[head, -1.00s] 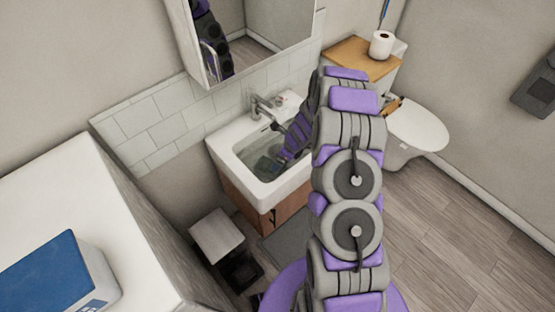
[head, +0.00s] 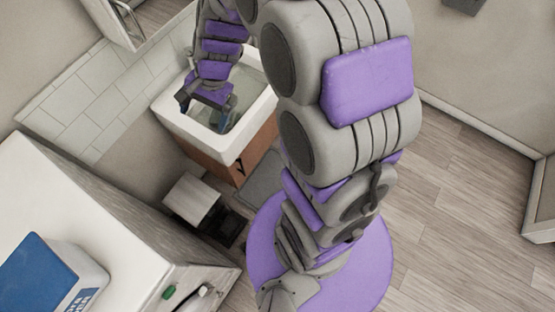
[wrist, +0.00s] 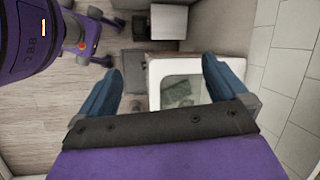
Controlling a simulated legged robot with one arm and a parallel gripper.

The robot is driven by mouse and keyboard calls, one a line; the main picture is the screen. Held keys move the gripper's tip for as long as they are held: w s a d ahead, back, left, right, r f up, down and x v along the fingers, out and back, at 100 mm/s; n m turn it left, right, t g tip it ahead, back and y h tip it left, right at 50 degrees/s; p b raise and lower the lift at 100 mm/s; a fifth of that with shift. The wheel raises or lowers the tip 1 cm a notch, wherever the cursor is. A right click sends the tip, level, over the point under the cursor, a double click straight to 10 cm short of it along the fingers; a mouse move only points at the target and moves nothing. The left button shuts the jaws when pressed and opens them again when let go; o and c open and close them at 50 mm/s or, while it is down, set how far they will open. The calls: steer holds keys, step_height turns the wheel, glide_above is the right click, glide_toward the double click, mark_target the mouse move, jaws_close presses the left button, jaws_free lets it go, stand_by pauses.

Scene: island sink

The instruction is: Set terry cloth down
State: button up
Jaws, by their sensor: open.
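The white sink (head: 258,112) is below my gripper (head: 207,108), which is over its basin in the head view. In the wrist view, my gripper's blue fingers (wrist: 160,80) are wide apart with nothing between them, and the sink (wrist: 158,70) lies beyond them. A grey-green patch (wrist: 178,88) lies in the basin. It may be the terry cloth, but I cannot tell it from water or the basin floor. In the head view my gripper and arm hide part of the basin.
A white-topped cabinet (head: 75,180) with a blue box (head: 45,275) stands at left. A small white-topped bin (head: 192,200) and a grey mat (head: 262,178) are on the floor by the sink. Wood floor (head: 460,220) at right is clear.

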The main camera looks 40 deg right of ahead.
steer(key=s+d+r+n+h, duration=0.1)
steer(key=s+r+n, duration=0.1)
steer(key=s, duration=0.6)
steer(key=s+d+r+n+g+h, duration=0.1)
steer(key=s+d+r+n+h, duration=0.1)
steer(key=s+n, duration=0.3)
steer(key=s+d+r+n+g+h, duration=0.1)
steer(key=s+r+n, duration=0.3)
steer(key=s, duration=0.7)
steer(key=shift+s+d+r, duration=0.15)
steer(key=shift+s+d, duration=0.15)
steer(key=shift+d, duration=0.2)
step_height(320, 180, down, 3)
steer(key=b, duration=0.3)
